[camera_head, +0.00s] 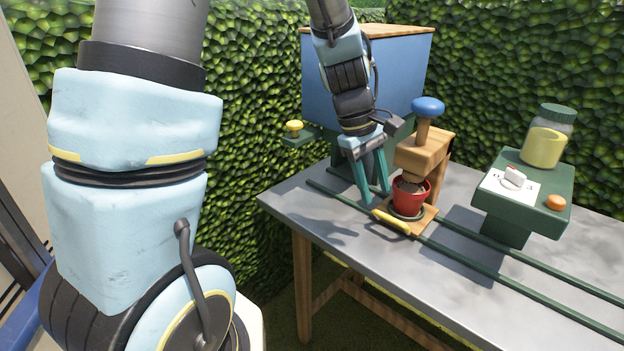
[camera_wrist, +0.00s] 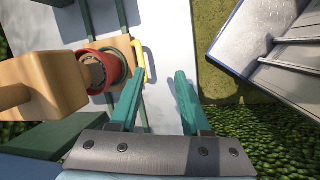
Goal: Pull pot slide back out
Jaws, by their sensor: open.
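The pot slide (camera_head: 428,217) is a small wooden board on two green rails, with a yellow handle (camera_head: 391,222) along its front edge. A red pot (camera_head: 408,199) with soil stands on it, under a wooden press with a blue knob (camera_head: 428,106). My gripper (camera_head: 374,200) is open and empty, pointing down just left of the pot and slide. In the wrist view, my gripper's teal fingers (camera_wrist: 156,84) are spread apart, and the yellow handle (camera_wrist: 139,62) lies just beyond the left fingertip, outside the gap. I cannot tell whether they touch.
Green rails (camera_head: 520,262) run across the grey table (camera_head: 318,232) to the right. A green stand (camera_head: 543,195) there holds a jar with yellow contents (camera_head: 544,140), a white switch and an orange button. A blue box (camera_head: 400,75) stands behind. The table's front left is clear.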

